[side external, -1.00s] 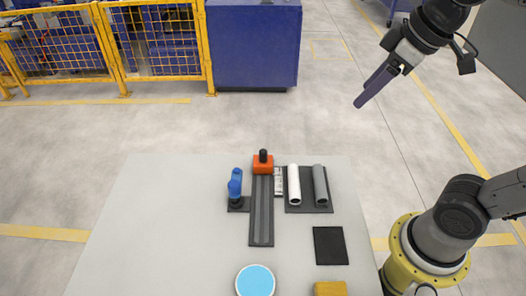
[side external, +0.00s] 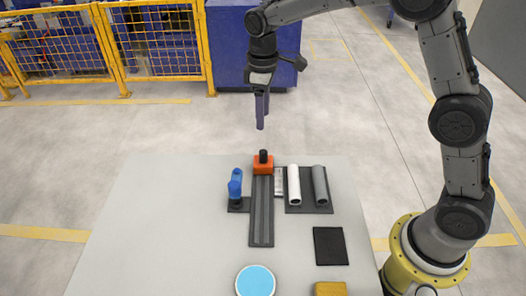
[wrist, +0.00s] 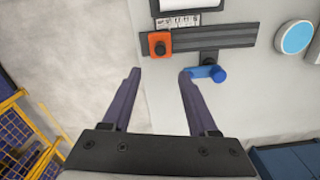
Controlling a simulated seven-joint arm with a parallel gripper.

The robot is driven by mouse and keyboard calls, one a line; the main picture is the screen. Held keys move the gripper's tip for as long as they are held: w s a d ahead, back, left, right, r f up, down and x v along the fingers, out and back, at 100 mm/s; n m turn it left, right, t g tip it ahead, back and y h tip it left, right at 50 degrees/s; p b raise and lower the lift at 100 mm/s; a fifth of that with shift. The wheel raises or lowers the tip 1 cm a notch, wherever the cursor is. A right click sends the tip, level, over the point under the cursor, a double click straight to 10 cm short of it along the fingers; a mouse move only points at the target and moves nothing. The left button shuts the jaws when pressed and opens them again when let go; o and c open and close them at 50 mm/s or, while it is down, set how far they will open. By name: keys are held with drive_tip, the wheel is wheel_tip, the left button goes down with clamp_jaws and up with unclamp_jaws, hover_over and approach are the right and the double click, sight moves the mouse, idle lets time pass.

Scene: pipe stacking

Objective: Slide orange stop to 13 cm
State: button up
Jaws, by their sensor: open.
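The orange stop (side external: 263,165), a block with a black knob on top, sits at the far end of a dark grooved rail (side external: 261,215) on the table. In the wrist view the orange stop (wrist: 159,44) lies beyond the fingertips, at the left end of the rail (wrist: 215,37). A scale plate (side external: 279,182) with markings lies beside the rail; its figures are too small to read. My gripper (side external: 261,112) points down above the stop's far side, apart from it. In the wrist view my gripper (wrist: 160,72) has its fingers spread with nothing between them.
A blue pipe fitting (side external: 235,187) stands left of the rail. White (side external: 294,185) and grey (side external: 320,185) pipes lie on a dark holder at right. A black pad (side external: 330,246), blue disc (side external: 256,281) and yellow block (side external: 330,289) are nearer. The table's left side is clear.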

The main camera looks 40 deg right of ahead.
sight(263, 151)
wheel_tip(263, 151, down, 13)
drive_tip(key=shift+f, duration=0.2)
idle(0.3)
clamp_jaws()
idle(1.4)
